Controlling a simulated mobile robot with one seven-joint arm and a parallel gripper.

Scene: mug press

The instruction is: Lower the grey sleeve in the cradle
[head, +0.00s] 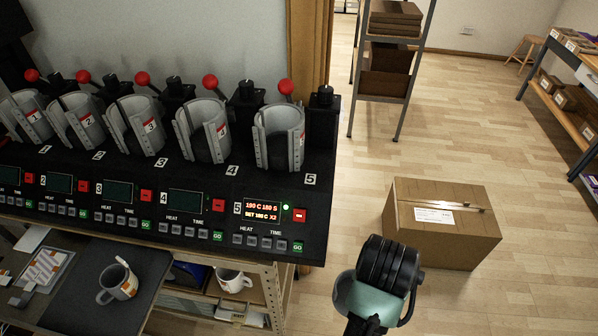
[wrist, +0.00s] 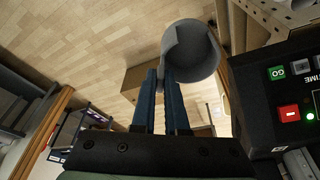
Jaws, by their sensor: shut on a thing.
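In the wrist view my gripper (wrist: 166,76) is shut on the near edge of the grey sleeve (wrist: 190,55), a hollow round shell with a notch in its rim. It is held clear of the machine, over the floor. The press row stands at the left with several upright grey cradles, each with a red-knobbed lever. The cradle of press 5 (head: 268,143) is the rightmost and looks empty. The display of press 5 (head: 263,210) is lit; the others are dark.
A cardboard box (head: 443,222) lies on the floor right of the bench. Another white mug (head: 233,281) sits on a lower shelf. The press panel edge (wrist: 240,110) is close right of the sleeve.

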